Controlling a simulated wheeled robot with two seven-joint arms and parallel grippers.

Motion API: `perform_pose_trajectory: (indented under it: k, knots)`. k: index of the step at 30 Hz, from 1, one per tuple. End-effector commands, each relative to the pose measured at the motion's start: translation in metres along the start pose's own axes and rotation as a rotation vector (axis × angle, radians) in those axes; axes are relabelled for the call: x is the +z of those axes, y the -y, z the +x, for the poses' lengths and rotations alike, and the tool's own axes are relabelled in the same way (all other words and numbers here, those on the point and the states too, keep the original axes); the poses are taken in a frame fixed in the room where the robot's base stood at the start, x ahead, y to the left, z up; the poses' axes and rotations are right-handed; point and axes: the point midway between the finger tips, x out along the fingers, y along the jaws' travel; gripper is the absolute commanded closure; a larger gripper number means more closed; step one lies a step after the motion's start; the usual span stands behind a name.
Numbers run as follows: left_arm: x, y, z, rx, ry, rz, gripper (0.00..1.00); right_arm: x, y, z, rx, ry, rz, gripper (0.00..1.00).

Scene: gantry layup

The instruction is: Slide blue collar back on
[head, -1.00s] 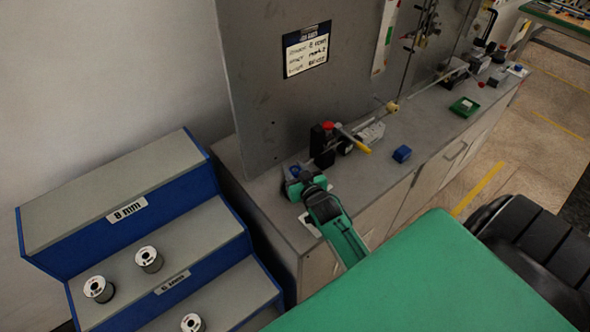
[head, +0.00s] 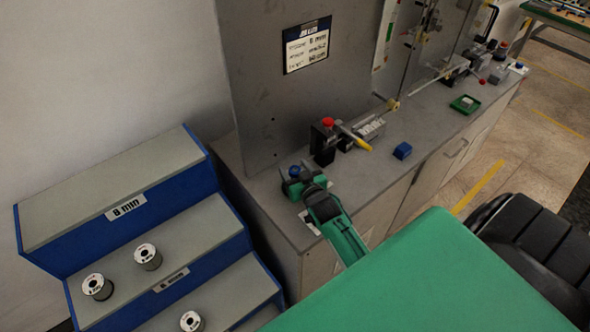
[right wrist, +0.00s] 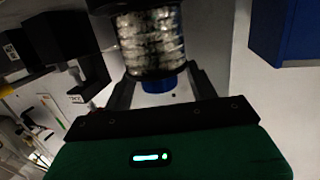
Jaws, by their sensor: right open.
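In the head view, my right gripper (head: 301,186) is low at the near left end of the grey bench. A small round blue part (head: 294,171) shows at its tip, seemingly the blue collar. In the right wrist view, a blue ring-like piece (right wrist: 160,82) sits directly below a ribbed, silvery cylinder (right wrist: 151,42). The two dark fingers of my right gripper (right wrist: 161,92) stand apart on either side of the blue piece, with visible gaps. I cannot tell whether the blue piece is seated on the cylinder. My left gripper is not in view.
A black fixture with a red knob (head: 327,122) and a yellow-tipped rod (head: 362,144) stand just beyond the gripper. A blue block (head: 402,151) and a green tray (head: 465,104) lie farther along the bench (head: 425,139). Spools (head: 147,257) sit on blue-sided steps at left.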

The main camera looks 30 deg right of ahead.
Motion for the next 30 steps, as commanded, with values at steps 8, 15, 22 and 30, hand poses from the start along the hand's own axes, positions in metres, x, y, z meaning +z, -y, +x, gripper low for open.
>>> perform_pose_trajectory:
  k: [8, 15, 22, 30]
  knots:
    - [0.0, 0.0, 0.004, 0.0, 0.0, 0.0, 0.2, 0.003, 0.0, -0.011, 0.0, 0.002, 0.0, 0.42]
    - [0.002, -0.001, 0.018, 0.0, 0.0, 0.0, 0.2, 0.004, 0.0, -0.052, 0.0, 0.001, 0.0, 0.42]
    - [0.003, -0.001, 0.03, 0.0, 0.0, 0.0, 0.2, 0.004, 0.0, -0.096, 0.0, 0.002, 0.001, 0.42]
    - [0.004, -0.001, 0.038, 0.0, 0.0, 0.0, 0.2, 0.002, 0.0, -0.13, 0.0, 0.002, 0.0, 0.42]
